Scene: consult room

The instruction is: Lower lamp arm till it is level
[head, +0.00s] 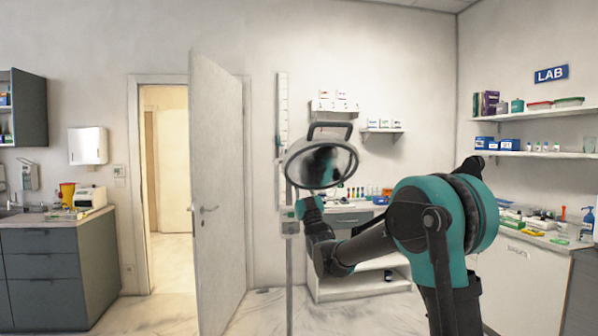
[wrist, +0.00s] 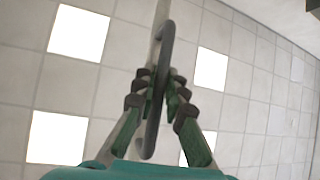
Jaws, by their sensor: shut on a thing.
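The lamp's round head (head: 345,165) has a grey rim and hangs beside a thin upright post (head: 289,260) in the head view. A dark loop handle (head: 330,125) stands up at its top. My gripper (wrist: 155,78) points up in the wrist view, its fingers shut from both sides on a dark narrow loop (wrist: 165,45), which looks like the lamp's handle. A pale bar (wrist: 160,12) runs up beyond the loop, perhaps the lamp arm. In the head view the lamp head covers my fingers, and the lamp arm's tilt cannot be told.
An open door (head: 218,200) stands left of the post. A low white shelf unit (head: 362,285) and a counter with small bottles are behind my arm. A grey cabinet (head: 45,265) is at the left, a lab counter (head: 530,290) at the right. The wrist view shows ceiling tiles.

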